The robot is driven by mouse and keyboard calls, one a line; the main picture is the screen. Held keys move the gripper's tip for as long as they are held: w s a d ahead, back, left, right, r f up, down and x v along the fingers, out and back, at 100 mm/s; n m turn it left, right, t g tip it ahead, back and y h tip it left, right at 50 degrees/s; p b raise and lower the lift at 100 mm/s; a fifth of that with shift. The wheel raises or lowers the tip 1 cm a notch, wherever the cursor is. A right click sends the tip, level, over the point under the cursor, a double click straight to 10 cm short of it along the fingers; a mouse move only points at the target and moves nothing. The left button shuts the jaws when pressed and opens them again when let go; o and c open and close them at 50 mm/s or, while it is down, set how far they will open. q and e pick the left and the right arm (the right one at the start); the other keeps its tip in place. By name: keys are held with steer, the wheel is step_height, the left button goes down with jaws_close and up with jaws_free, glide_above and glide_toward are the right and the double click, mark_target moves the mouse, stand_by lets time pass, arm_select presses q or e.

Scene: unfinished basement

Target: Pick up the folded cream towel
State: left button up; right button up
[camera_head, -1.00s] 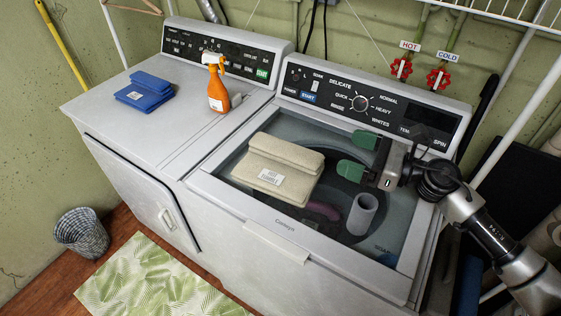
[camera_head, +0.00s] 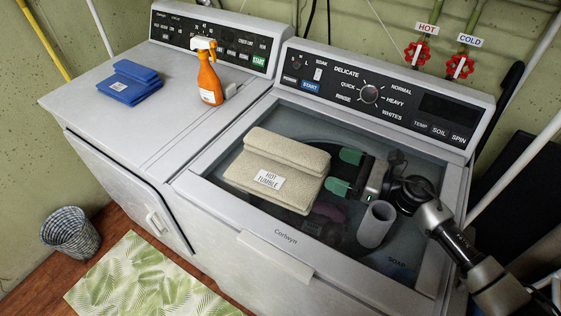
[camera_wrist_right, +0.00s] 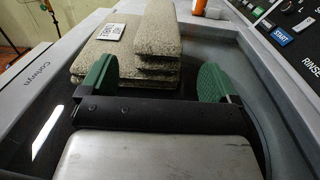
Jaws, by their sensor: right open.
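The folded cream towel (camera_head: 285,153) lies on the glass lid of the right-hand washer. It is thick and layered, with a white tag reading "HOT TUMBLE". My right gripper (camera_head: 343,171) is low over the lid at the towel's right end, with green fingers open and pointing at it. In the right wrist view, the towel (camera_wrist_right: 151,45) is straight ahead of the gripper (camera_wrist_right: 157,72), its stacked end facing the gap. The fingertips are very close to it; I cannot tell whether they touch. My left gripper is not in view.
The washer's control panel (camera_head: 385,98) rises behind. An orange spray bottle (camera_head: 208,78) and a folded blue cloth (camera_head: 131,82) are on the left machine.

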mark_target(316, 159)
steer(key=shift+w+a, duration=0.2)
steer(key=shift+a, duration=0.05)
steer(key=p+x, duration=0.2)
steer(key=x, duration=0.3)
steer(key=shift+w+a+r, duration=0.15)
steer(key=shift+w+a, duration=0.05)
steer(key=shift+a, duration=0.25)
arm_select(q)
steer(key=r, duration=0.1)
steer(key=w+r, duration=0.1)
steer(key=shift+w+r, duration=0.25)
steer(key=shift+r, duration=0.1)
arm_select(e)
steer(key=shift+c, duration=0.7)
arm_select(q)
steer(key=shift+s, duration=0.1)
arm_select(e)
steer(key=c, duration=1)
